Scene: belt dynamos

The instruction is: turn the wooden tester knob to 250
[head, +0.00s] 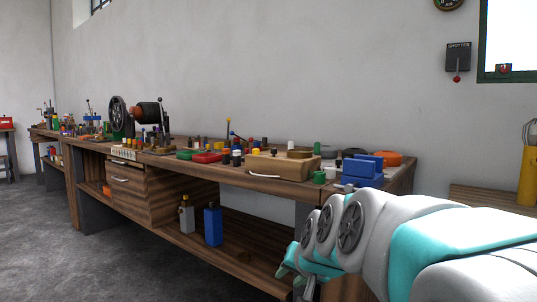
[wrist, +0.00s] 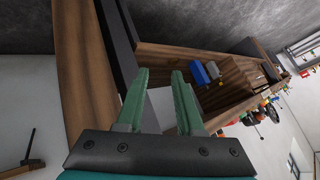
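My gripper (head: 287,268) is low in front of the bench's right end, partly hidden by my arm. In the wrist view my gripper (wrist: 161,72) has its two green fingers apart with nothing between them. The wrist view is tilted and shows the bench's leg and lower shelf, not the wooden box clearly.
A blue block-shaped fixture (head: 362,170) and orange disc (head: 388,158) lie right of the box. Several small bottles and parts crowd the bench. A blue canister (head: 213,225) stands on the lower shelf. The floor (head: 130,265) in front is clear.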

